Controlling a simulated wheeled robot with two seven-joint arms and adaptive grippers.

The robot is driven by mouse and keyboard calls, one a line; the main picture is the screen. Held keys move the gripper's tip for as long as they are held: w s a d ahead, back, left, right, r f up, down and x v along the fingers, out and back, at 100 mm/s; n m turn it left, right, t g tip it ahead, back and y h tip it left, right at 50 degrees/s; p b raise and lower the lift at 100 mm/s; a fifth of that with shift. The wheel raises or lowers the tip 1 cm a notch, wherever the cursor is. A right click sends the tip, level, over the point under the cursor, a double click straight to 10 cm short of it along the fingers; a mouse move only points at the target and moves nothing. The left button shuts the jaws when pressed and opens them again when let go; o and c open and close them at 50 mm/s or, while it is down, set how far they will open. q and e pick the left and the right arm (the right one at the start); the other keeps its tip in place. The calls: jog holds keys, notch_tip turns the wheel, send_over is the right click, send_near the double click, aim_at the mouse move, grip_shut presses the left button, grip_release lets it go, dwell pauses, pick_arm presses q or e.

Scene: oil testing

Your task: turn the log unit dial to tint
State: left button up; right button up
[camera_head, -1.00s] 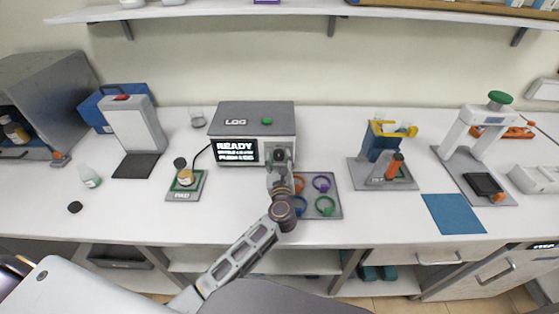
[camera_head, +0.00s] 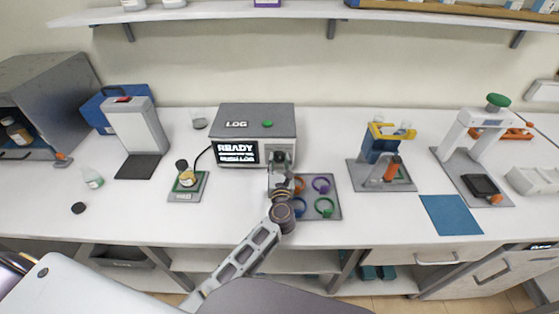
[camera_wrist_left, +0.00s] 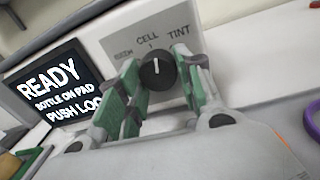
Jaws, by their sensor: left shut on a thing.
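The log unit (camera_head: 225,113) is a grey box at the back of the bench. Its dark screen (camera_head: 236,152) reads READY and, in the left wrist view (camera_wrist_left: 48,87), BOTTLE ON PAD, PUSH LOG. The black dial (camera_wrist_left: 157,73) is on its front panel. The dial's white pointer line points up, roughly toward CELL; TINT is printed to the right, and the left label is hard to read. My left gripper (camera_wrist_left: 158,84) is shut on the dial with its green-padded fingers at either side. In the head view my left gripper (camera_head: 281,163) hides the dial.
A green button (camera_head: 267,124) is on top of the log unit. A pad (camera_head: 188,193) with a small bottle (camera_head: 187,178) stands to its left. A grey tray (camera_head: 336,204) with coloured rings lies close to my left arm.

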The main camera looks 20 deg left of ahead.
pick_arm(q)
jog(key=m+p, duration=0.2)
jog(key=m, duration=0.2)
jog(key=shift+r, duration=0.1)
jog(key=shift+a+m+p, duration=0.1)
jog(key=shift+m+p, duration=0.75)
jog(key=shift+m, duration=0.65)
jog(key=o, duration=1)
jog(key=shift+s, duration=0.1)
jog(key=shift+o, duration=0.2)
jog(key=shift+v, duration=3.75)
